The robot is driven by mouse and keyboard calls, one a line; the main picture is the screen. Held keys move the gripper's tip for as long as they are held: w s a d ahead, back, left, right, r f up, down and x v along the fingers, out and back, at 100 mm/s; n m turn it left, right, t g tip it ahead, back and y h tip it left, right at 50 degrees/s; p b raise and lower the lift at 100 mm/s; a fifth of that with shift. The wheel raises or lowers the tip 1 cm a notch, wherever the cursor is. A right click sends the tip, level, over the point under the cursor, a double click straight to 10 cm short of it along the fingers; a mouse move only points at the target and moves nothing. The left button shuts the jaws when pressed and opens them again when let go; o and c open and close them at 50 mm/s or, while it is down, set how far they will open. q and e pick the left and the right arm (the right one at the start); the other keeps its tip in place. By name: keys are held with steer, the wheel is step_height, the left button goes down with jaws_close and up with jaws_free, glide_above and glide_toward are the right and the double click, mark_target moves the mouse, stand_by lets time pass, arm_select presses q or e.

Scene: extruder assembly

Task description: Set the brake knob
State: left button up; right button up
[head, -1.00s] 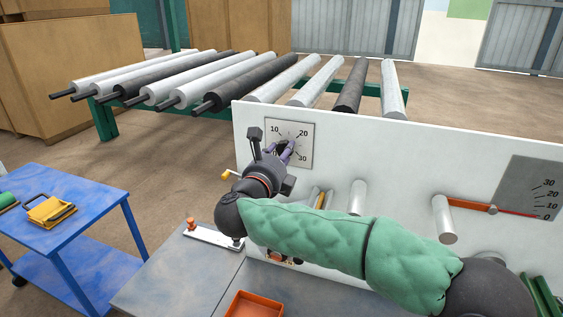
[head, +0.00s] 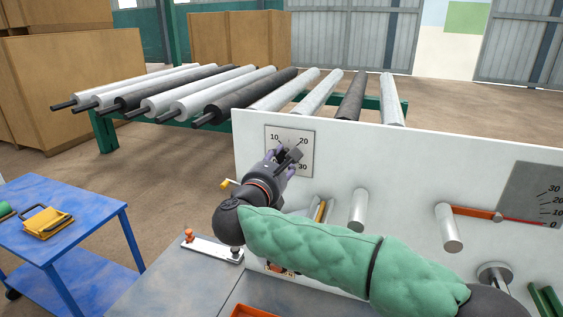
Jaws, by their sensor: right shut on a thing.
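The brake dial plate (head: 304,136), a grey square with the numbers 10, 20 and 30 showing, is on the upper left of the white panel (head: 420,165). My right gripper (head: 289,156) is in front of the plate, shut on the knob at its middle. The gripper hides the knob and the lower left of the scale, so I cannot read the knob's setting. My left gripper is not in view.
A second scale (head: 535,197) with a red pointer is at the far right. A blue cart (head: 95,213) stands at the left, and rollers (head: 190,92) lie behind the panel.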

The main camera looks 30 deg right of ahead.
steer(key=o, duration=1)
steer(key=shift+c, duration=0.2)
steer(key=v, duration=0.6)
steer(key=v, duration=1.2)
